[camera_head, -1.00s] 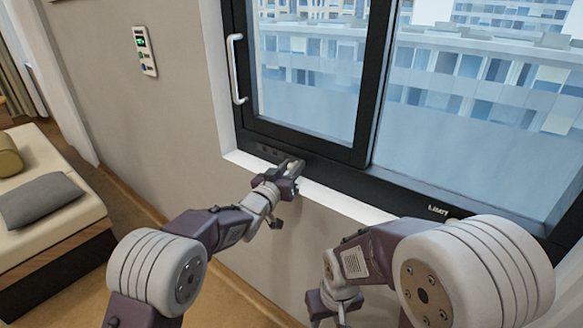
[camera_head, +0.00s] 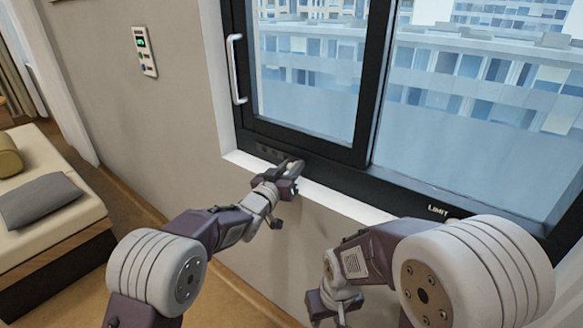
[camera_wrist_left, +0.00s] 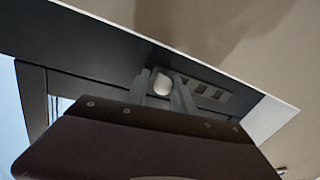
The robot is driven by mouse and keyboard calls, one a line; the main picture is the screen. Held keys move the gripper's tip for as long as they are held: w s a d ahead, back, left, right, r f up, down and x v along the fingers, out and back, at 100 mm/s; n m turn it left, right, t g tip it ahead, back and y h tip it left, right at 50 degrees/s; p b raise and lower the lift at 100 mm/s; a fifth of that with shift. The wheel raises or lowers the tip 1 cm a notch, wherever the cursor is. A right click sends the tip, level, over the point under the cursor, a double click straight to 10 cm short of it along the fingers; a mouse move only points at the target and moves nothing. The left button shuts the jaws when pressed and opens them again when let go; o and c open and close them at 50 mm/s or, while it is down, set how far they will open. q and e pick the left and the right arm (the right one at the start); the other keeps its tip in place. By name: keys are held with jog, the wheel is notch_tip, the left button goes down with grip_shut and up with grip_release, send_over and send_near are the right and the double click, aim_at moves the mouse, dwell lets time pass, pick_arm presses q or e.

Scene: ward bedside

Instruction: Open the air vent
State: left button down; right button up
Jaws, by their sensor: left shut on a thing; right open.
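The air vent (camera_head: 268,152) is a row of small dark slots in the black lower frame of the window. In the left wrist view the vent slots (camera_wrist_left: 210,90) show as several pale openings, right of the fingers. A small white knob (camera_wrist_left: 162,84) sits between the fingers of my left gripper (camera_wrist_left: 162,92), which is shut on it. In the head view my left gripper (camera_head: 290,168) is at the lower window frame, just right of the slots, and hides most of the knob. My right gripper (camera_head: 340,310) hangs low near the bottom edge, away from the window, open and partly cut off.
A white sill (camera_head: 335,201) runs below the window frame. A white window handle (camera_head: 236,68) stands at the left of the sash. A small wall panel (camera_head: 145,51) hangs further left. A bed with a grey cushion (camera_head: 42,197) is at the far left.

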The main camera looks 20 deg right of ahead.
pick_arm(q)
jog(key=shift+w+a, duration=0.1)
jog(key=shift+a, duration=0.05)
dwell(0.3)
jog(key=shift+s+f, duration=0.15)
jog(key=shift+s, duration=0.05)
jog(key=shift+s+d+f+b, duration=0.1)
jog(key=shift+s+d+b, duration=0.55)
jog(key=shift+s+d, duration=0.15)
jog(key=c, duration=1.2)
grip_release()
jog(key=shift+r, duration=0.2)
jog(key=shift+s, duration=0.15)
